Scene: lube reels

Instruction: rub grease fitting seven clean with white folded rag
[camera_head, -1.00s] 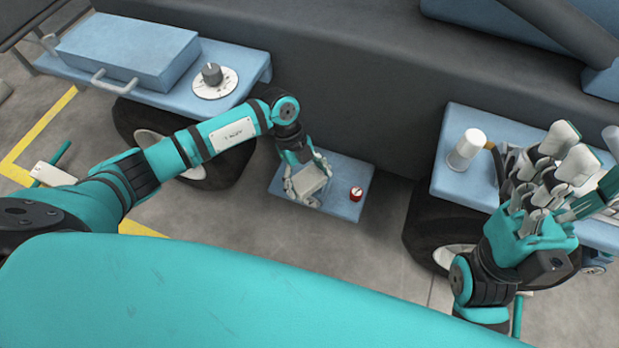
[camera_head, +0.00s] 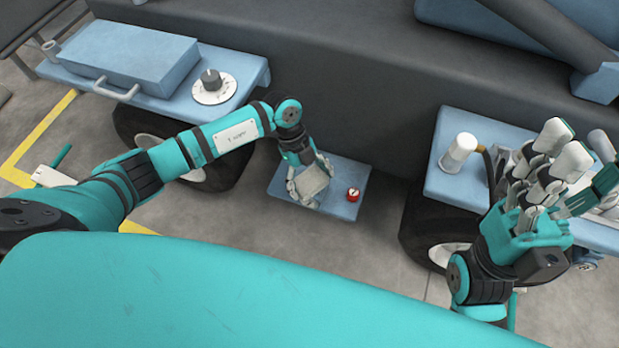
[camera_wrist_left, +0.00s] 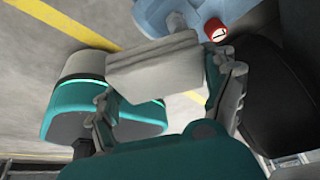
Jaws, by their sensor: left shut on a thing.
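My left gripper (camera_head: 308,189) is shut on a white folded rag (camera_head: 313,179) over the small blue step in the middle of the head view. The rag also shows in the left wrist view (camera_wrist_left: 155,66), gripped between the fingers. A small red-capped fitting (camera_head: 353,194) stands on the step just right of the rag. In the left wrist view the red cap (camera_wrist_left: 214,30) has a white top with a dark mark, too small to read; a small gap shows between it and the rag. My right gripper (camera_head: 560,180) is at the right, its fingers spread, with no rag in it.
The small blue step (camera_head: 345,209) is otherwise bare. A blue shelf (camera_head: 455,183) at the right carries a white cylinder (camera_head: 459,153) and hoses. A left shelf (camera_head: 259,71) holds a blue box (camera_head: 130,55) and a dial (camera_head: 212,86). Dark tyres stand below both shelves.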

